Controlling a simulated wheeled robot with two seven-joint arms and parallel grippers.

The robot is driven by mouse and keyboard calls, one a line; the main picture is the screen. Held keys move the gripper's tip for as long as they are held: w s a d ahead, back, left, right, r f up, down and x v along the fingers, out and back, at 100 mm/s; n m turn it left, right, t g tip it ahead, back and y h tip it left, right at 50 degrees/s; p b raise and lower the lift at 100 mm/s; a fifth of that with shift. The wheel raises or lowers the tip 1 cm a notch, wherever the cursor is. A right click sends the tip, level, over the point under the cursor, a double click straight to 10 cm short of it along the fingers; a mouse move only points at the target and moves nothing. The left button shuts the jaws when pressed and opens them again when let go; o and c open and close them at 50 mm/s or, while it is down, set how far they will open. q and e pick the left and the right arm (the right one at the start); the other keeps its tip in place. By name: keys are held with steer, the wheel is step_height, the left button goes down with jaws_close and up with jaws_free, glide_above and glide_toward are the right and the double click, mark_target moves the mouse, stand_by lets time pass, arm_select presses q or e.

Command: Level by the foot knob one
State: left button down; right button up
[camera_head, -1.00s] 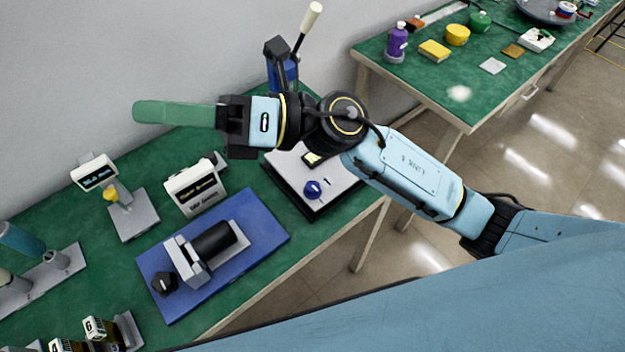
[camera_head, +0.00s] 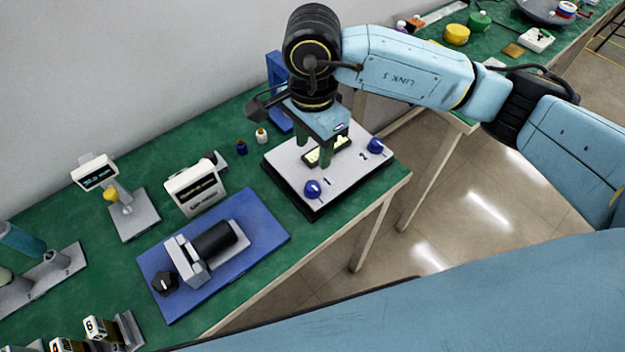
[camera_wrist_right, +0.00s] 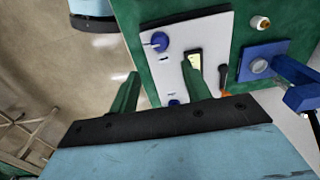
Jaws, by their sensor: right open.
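The levelling plate (camera_head: 285,168) is pale with a black base and lies on the green bench. Foot knob one (camera_head: 313,189), blue and marked 1, is at its front left corner. Knob two (camera_head: 375,146), also blue, is at the right. A bubble level (camera_head: 340,148) sits between them, its bubble too small to read. My right gripper (camera_head: 312,161) points down, open and empty, over the plate beside the level, behind knob one. In the right wrist view knob one (camera_wrist_right: 155,42) is beyond the fingertips (camera_wrist_right: 160,70), apart from them; knob two (camera_wrist_right: 174,102) is partly hidden. My left gripper is not in view.
A white display box (camera_head: 195,187) and a blue mat (camera_head: 255,215) with a black cylinder lie to the left. The bench's front edge is close to the plate.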

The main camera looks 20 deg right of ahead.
mark_target(313, 185)
step_height(313, 185, down, 12)
steer(key=shift+r, duration=0.1)
stand_by(0.4)
steer(key=c, duration=1)
